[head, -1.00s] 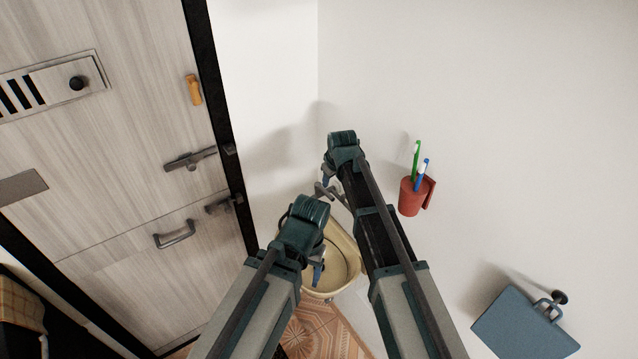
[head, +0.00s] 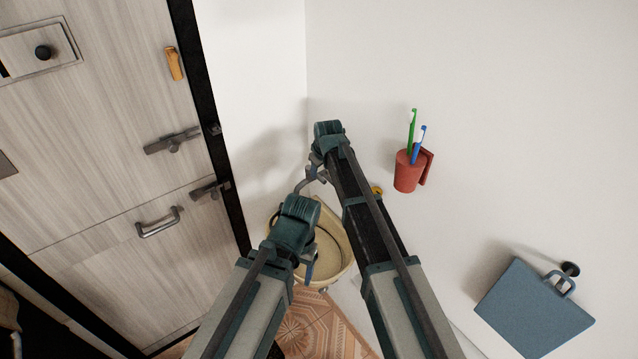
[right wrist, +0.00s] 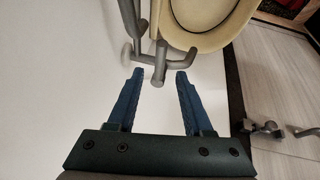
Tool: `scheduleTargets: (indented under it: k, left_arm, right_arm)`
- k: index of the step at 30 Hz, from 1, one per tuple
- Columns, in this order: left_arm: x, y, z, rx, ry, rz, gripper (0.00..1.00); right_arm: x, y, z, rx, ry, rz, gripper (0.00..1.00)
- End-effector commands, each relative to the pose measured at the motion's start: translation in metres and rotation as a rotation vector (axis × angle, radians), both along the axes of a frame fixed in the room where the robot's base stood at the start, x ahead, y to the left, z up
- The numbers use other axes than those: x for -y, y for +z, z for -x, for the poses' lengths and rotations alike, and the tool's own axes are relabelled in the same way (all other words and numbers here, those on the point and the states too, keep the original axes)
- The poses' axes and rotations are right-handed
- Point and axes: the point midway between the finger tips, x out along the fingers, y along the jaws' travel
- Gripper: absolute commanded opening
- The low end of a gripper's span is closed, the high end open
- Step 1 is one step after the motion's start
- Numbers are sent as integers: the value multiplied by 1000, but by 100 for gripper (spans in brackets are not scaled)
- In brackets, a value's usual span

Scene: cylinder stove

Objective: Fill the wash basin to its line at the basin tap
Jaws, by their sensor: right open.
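The cream wash basin (head: 336,243) is in the corner, partly covered by my arms in the head view. It also shows at the top of the right wrist view (right wrist: 208,22). The grey basin tap (head: 304,184) is above its back edge; in the right wrist view the tap (right wrist: 159,62) lies just beyond and between my fingertips. My right gripper (head: 317,166) is open and empty beside the tap, its blue fingers apart. My left gripper (head: 309,268) hangs over the basin's near part; its finger gap is hidden.
A wooden-look door (head: 110,240) with latches and a handle (head: 158,222) stands at left. A red cup (head: 408,172) with toothbrushes is on the white wall at right, and a blue board (head: 533,310) hangs lower right. The floor is patterned tile (head: 312,325).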

Motion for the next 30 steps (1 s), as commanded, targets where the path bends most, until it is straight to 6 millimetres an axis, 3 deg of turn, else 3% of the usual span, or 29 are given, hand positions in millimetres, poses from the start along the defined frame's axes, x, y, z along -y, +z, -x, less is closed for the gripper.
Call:
scheduleTargets:
  k: [1, 9, 20, 21, 27, 30]
  left_arm:
    - [0, -15, 0, 1, 0, 0, 70]
    - [0, -46, 0, 2, 4, 1, 70]
    - [0, -49, 0, 2, 5, 0, 70]
    - [0, -49, 0, 2, 5, 0, 70]
    - [0, -49, 0, 2, 5, 0, 70]
    - [0, -49, 0, 2, 5, 0, 70]
  right_arm:
    - [-1, -15, -5, 0, 0, 0, 51]
    - [-4, -46, -20, 0, 0, 0, 51]
    - [-5, -49, -22, 0, 0, 0, 51]
    - [-5, -49, -22, 0, 0, 0, 49]
    - [-5, -49, -22, 0, 0, 0, 13]
    - [-5, -49, -22, 0, 0, 0, 0]
